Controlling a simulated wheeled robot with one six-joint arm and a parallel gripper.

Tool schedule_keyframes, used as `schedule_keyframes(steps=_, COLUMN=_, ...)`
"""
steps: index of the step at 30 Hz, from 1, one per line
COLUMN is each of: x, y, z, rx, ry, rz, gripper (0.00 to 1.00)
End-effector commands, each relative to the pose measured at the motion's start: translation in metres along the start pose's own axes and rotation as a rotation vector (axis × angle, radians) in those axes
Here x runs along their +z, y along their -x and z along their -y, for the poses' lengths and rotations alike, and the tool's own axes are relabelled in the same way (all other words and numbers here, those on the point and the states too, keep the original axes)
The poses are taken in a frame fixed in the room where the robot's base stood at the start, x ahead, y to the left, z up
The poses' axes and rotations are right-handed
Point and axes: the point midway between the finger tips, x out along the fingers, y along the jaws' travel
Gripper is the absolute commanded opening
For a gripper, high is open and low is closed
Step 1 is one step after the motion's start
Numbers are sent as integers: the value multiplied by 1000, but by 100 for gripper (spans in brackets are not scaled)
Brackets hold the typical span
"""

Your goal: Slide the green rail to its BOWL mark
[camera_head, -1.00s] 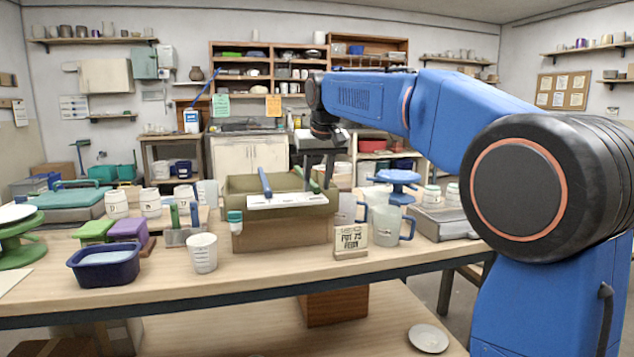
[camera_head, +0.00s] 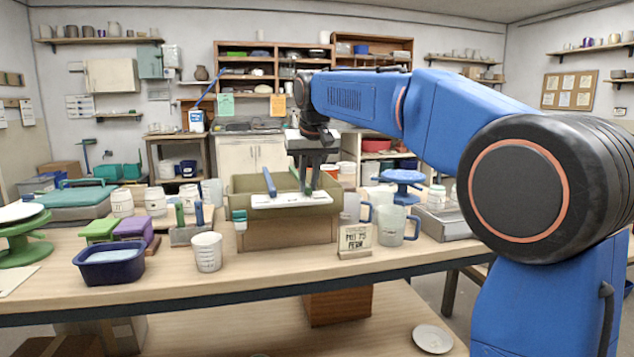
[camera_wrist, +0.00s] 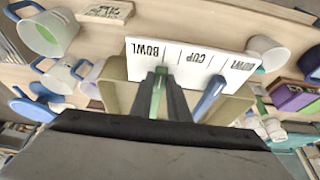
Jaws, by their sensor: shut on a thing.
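The green rail (camera_wrist: 159,92) stands across the box near a white marked board, between my gripper's fingers. It also shows partly hidden in the head view (camera_head: 307,187). My gripper (camera_wrist: 165,100) is shut on it; in the head view my gripper (camera_head: 307,186) reaches down into the box. The white board (camera_wrist: 138,66) carries BOWL, CUP and BOWL labels with lines, upside down in the wrist view. The green rail is close to the BOWL label at the left of that view; exact alignment with a line is unclear. A blue rail (camera_wrist: 210,98) stands to its right there.
The open olive box (camera_head: 290,232) sits on the wooden bench. A clear jug (camera_head: 393,226) and a small sign (camera_head: 355,240) stand to its right. A white cup (camera_head: 207,252) and a dark blue tub (camera_head: 108,268) stand left. The front bench strip is mostly clear.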

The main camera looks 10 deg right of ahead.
Motion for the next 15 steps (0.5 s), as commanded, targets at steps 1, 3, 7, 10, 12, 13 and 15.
schedule_keyframes(steps=1, x=0, y=0, z=1, rx=0, ry=0, rz=-1, gripper=0)
schedule_keyframes(steps=3, x=0, y=0, z=0, rx=0, ry=0, rz=-1, gripper=0)
schedule_keyframes(steps=7, x=0, y=0, z=0, rx=0, ry=0, rz=-1, gripper=0)
schedule_keyframes(steps=10, x=0, y=0, z=0, rx=0, ry=0, rz=-1, gripper=34)
schedule_keyframes(steps=12, x=0, y=0, z=0, rx=0, ry=0, rz=-1, gripper=34)
schedule_keyframes(steps=13, x=0, y=0, z=0, rx=0, ry=0, rz=-1, gripper=34)
schedule_keyframes(steps=15, x=0, y=0, z=0, rx=0, ry=0, rz=-1, gripper=34)
